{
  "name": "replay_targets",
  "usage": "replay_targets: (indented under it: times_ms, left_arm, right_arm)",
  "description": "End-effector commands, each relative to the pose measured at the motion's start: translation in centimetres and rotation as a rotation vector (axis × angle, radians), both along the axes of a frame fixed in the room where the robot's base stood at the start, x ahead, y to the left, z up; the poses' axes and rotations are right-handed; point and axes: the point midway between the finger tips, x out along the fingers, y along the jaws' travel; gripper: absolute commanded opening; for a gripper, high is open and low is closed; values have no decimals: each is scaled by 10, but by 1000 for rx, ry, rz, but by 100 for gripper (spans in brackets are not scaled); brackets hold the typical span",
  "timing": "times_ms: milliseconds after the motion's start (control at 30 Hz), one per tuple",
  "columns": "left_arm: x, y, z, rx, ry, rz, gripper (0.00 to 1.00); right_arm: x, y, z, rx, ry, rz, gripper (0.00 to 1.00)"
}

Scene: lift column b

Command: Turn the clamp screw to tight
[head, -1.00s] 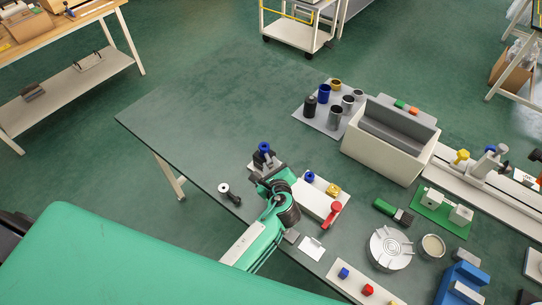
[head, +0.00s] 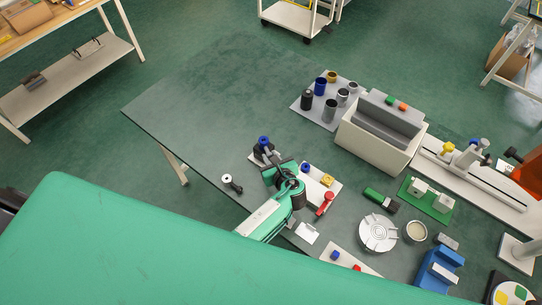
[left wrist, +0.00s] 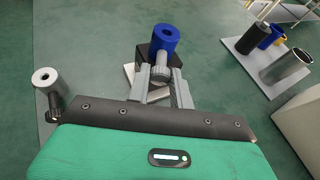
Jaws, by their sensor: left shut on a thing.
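A clamp stands on a small pale base near the middle of the table, with a blue cylinder (head: 264,141) upright at its top. In the left wrist view the blue cylinder (left wrist: 166,40) stands above a black block (left wrist: 146,52). A grey ribbed clamp screw (left wrist: 163,74) points from it toward my wrist. My left gripper (left wrist: 161,84) is shut on this grey screw, one finger at each side. In the head view my left gripper (head: 271,163) hides the screw. How tight the screw is cannot be seen. My right gripper is not in view.
A grey tray of cups (head: 316,118) and a cream bin (head: 374,151) stand farther back. The table's left part is clear.

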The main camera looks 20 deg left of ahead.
Motion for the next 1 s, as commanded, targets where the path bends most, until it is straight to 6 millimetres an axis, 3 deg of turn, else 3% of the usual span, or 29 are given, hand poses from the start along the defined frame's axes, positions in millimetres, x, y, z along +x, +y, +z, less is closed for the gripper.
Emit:
replay_targets:
  times_ms: [300,333,433,767,1000]
  left_arm:
    - [0,0,-1,2,1,0,0]
    - [0,0,-1,2,1,0,24]
    - [0,0,-1,1,1,-1,44]
    - [-2,-1,0,1,1,0,45]
    - [-27,-21,10,-2,1,-2,45]
  right_arm:
    - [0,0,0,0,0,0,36]
    - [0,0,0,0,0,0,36]
    - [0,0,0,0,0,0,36]
    - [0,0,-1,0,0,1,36]
    - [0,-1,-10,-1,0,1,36]
